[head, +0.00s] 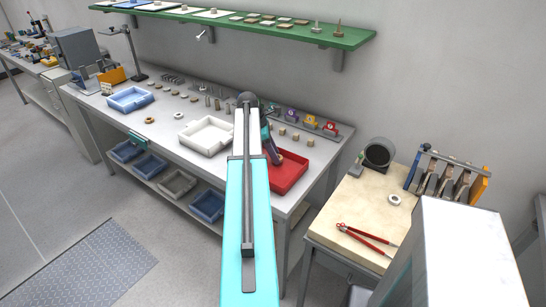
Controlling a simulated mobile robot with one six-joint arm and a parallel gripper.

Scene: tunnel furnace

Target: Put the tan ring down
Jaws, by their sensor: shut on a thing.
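My arm (247,210) reaches out over the long workbench, its elbow (248,98) above the bench middle. A teal and dark link (269,140) of it comes down beside the red tray (288,172). The jaws of my gripper cannot be made out, so what they hold does not show. A small tan ring (149,120) lies on the bench in front of the blue tray (131,99). I cannot tell whether it is the task's ring. A pale ring (394,199) lies on the side table (357,205).
A white tray (207,135) stands left of my arm. Rows of small parts and coloured holders (310,120) line the bench's back. A green shelf (270,28) hangs above. Red-handled tongs (366,236), a dark cylinder (378,153) and a rack (447,175) crowd the side table.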

